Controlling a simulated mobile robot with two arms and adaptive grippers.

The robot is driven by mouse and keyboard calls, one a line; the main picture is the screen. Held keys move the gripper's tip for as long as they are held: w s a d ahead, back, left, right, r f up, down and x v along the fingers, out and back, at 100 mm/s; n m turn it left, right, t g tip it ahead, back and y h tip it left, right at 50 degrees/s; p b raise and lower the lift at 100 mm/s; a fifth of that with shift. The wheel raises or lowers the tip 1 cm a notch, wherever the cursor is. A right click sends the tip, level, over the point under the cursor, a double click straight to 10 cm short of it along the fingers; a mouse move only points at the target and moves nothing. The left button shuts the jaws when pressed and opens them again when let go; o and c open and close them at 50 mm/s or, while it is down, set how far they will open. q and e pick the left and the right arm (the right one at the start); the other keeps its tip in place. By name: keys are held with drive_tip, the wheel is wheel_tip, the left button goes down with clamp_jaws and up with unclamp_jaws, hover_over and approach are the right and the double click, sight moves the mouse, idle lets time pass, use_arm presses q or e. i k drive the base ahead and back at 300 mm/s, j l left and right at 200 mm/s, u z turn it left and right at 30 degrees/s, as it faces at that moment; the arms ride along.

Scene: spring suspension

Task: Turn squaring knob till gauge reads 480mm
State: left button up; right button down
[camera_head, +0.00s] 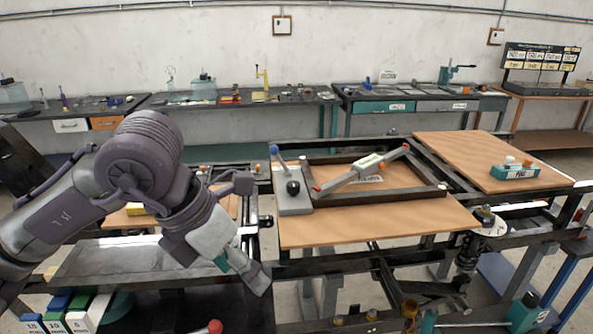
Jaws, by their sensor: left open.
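A black round knob (293,188) sits on a light grey plate (294,205) at the left corner of a dark square frame (400,196). I cannot tell for certain that it is the squaring knob. A blue-tipped lever (278,158) rises beside it. A pale diagonal bar with red ends and a small label (370,161) lies across the frame; it may be the gauge, but its reading is too small to read. My left gripper (258,279) is open and empty, pointing down, left of and nearer than the knob, apart from it. My right gripper is out of view.
Wooden boards (375,224) lie under and beside the frame. A green block (515,172) stands on the right board. Coloured boxes (75,310) stand at the lower left, and a red ball (215,326) shows at the bottom edge. Workbenches line the back wall.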

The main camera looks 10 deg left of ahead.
sight(293, 187)
drive_tip(key=i, duration=1.3)
